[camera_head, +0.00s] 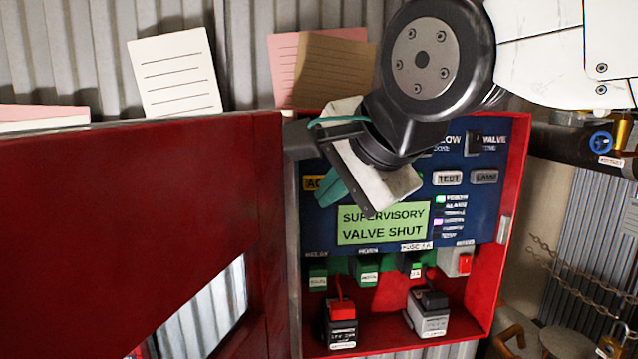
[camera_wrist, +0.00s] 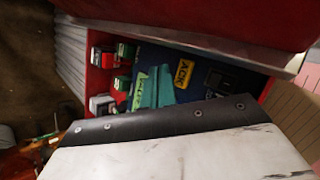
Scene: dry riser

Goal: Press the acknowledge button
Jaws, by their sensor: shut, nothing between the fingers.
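The acknowledge button is a yellow key marked ACK (camera_wrist: 183,73) on the blue panel face. In the head view only its yellow edge (camera_head: 311,183) shows, the rest hidden by my gripper (camera_head: 328,187). My gripper is shut and empty, with teal fingers that also show in the wrist view (camera_wrist: 152,91). Its fingertips are close beside the ACK button in both views. I cannot tell whether they touch the panel. A green display (camera_head: 383,241) below the fingers reads SUPERVISORY VALVE SHUT.
The red cabinet (camera_head: 517,190) is open, its door (camera_head: 130,215) swung left. TEST (camera_head: 448,178) and LAMP (camera_head: 484,177) keys sit right of my gripper. Relays and two batteries (camera_head: 340,325) (camera_head: 427,312) are below. Pipework with a blue valve (camera_head: 600,141) stands at right.

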